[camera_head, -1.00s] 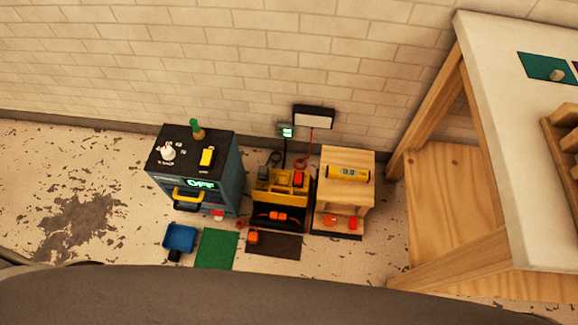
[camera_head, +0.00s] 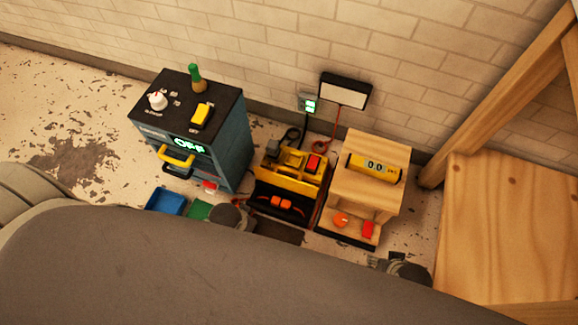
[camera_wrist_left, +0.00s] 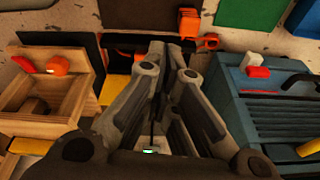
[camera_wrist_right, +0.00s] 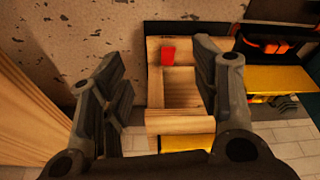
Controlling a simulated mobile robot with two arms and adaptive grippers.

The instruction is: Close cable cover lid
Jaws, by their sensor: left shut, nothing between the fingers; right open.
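A yellow unit (camera_head: 292,165) with a black sloping front (camera_head: 280,207) and an orange piece (camera_head: 282,202) on it stands on the floor. It may be the cable cover, but I cannot tell which part is its lid. The yellow unit shows at the right of the right wrist view (camera_wrist_right: 270,79). In the left wrist view my left gripper (camera_wrist_left: 168,48) is shut and empty, in front of the unit and hiding part of it. My right gripper (camera_wrist_right: 158,58) is open and empty, with a wooden box (camera_wrist_right: 178,123) between and beyond its fingers.
A blue cabinet (camera_head: 231,143) stands left of the yellow unit. The wooden box (camera_head: 362,190) with a yellow display stands right of it. A wooden bench (camera_head: 510,220) is at the far right. A brick wall rises behind. A blue bin (camera_head: 165,201) lies on the floor.

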